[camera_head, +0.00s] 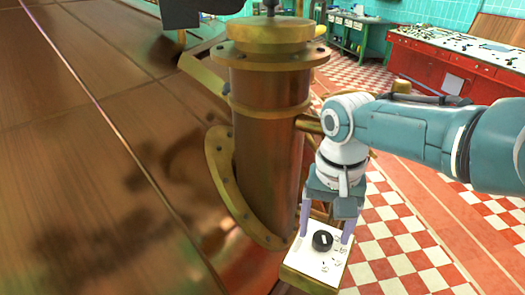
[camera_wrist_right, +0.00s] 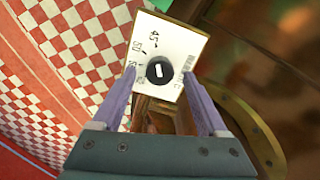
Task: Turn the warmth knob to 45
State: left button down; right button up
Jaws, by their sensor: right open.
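The warmth knob (camera_head: 322,240) is a round black knob with a white mark, on a small white panel (camera_head: 300,262) in a brass-coloured frame. In the right wrist view, the knob (camera_wrist_right: 160,71) sits mid-panel, with 45 printed above it and other marks to its sides. The white mark stands nearly upright in that view; its exact reading is unclear. My right gripper (camera_head: 326,229) points down at the panel. Its two lilac fingers are apart, one on each side of the knob, with gaps showing in the right wrist view. My left gripper is not seen.
A copper cylinder with brass flanges (camera_head: 265,110) stands close left of my right arm. A large copper surface (camera_head: 90,150) fills the left. A red control desk (camera_head: 440,70) is farther back right. Red and white tiled floor (camera_head: 400,250) lies open at right.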

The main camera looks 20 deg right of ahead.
aim_at(323, 239)
notch_tip(323, 239, up, 9)
jog(key=p, duration=0.3)
jog(key=shift+f, duration=0.2)
jog(key=s+a+f+n+t, duration=0.1)
jog(key=s+a+f+n, duration=0.2)
jog(key=s+a+n, duration=0.35)
jog(key=s+r+n+t, duration=0.1)
jog(key=s+r, duration=0.3)
jog(key=s, duration=0.3)
jog(key=s+r+n+t, duration=0.1)
jog(key=s+r+n, duration=0.1)
jog(key=s+r, duration=0.35)
jog(key=w+p+v, duration=0.2)
jog(key=p+v, duration=1)
jog(key=p, duration=0.1)
jog(key=w+r+p+v, duration=0.1)
jog(key=w+p+v, duration=0.2)
jog(key=p+v, duration=1)
jog(key=shift+d+r+t+p, duration=0.3)
jog(key=shift+d+r+p, duration=0.1)
jog(key=shift+p, duration=0.25)
jog(key=shift+w, duration=0.15)
